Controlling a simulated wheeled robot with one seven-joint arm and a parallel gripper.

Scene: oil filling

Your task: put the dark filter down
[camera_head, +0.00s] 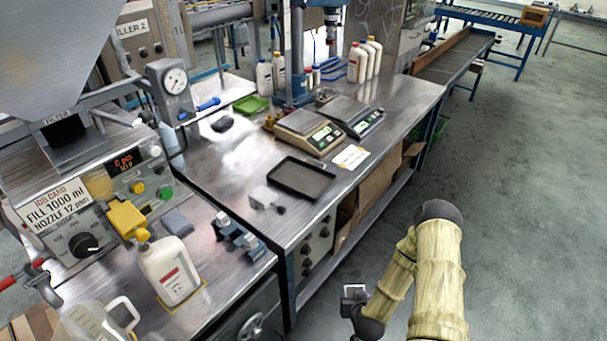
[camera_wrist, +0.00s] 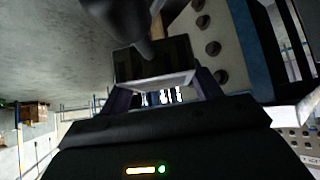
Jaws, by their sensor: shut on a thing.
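My gripper (camera_wrist: 158,90) is shut on a small square dark filter (camera_wrist: 173,52) with a pale lower edge, seen between the fingers in the wrist view. A dark rounded shape covers part of the filter's top. In the head view my gripper (camera_head: 355,294) is low at the bottom, right of the bench and over the floor side. There the filter shows only as a small greyish square, and its details are too small to tell. The filter housing (camera_head: 75,150) with its dark slot is on the filling machine at the left.
The steel bench (camera_head: 235,165) carries a black tray (camera_head: 302,178), two scales (camera_head: 308,130), a green tray (camera_head: 250,104) and several bottles. A white bottle (camera_head: 170,270) stands by the filler. A blue-black fixture (camera_head: 237,238) sits near the bench edge. Floor at right is clear.

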